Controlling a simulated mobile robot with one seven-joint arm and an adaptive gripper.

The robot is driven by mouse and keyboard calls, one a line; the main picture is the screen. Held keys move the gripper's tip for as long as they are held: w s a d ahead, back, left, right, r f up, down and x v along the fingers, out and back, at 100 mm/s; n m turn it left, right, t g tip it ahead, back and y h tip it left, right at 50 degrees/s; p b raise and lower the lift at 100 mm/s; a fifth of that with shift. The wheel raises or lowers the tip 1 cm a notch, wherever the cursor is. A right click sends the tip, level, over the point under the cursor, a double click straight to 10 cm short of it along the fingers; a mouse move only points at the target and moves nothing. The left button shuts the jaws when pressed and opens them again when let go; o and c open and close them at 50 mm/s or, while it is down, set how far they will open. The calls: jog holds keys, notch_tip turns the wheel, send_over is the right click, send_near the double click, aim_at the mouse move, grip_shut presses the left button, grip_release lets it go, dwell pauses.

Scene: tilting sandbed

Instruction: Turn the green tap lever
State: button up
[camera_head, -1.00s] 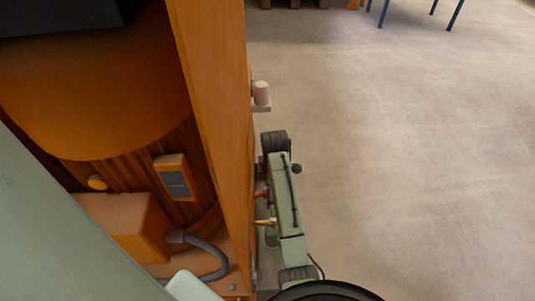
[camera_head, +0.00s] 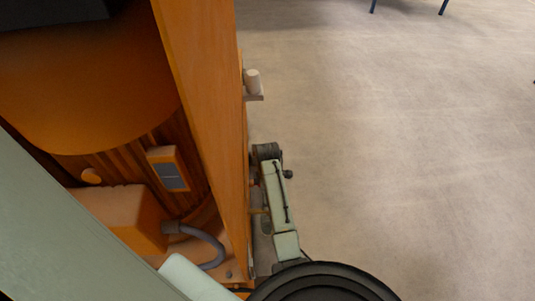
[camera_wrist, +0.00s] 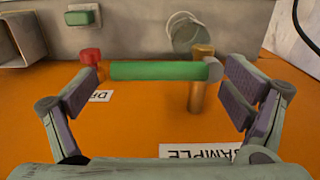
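The green tap lever (camera_wrist: 155,71) lies level across the middle of the wrist view. Its right end meets a grey collar (camera_wrist: 214,70) beside an upright brass post (camera_wrist: 199,88). My gripper (camera_wrist: 163,78) is open, one finger left of the lever and the other right of the collar. Gaps show on both sides, and nothing is held. A red knob (camera_wrist: 91,57) stands just beyond the left finger. In the head view my arm hides most of the tap area, and the green lever cannot be made out there.
The orange panel (camera_wrist: 125,132) carries a white SAMPLE label (camera_wrist: 200,151) and another partly hidden label. A round grey-green piece (camera_wrist: 186,34) and a green block (camera_wrist: 82,16) are beyond the lever.

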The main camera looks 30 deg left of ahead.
jog(key=shift+f, duration=0.1)
jog(key=c, duration=1.6)
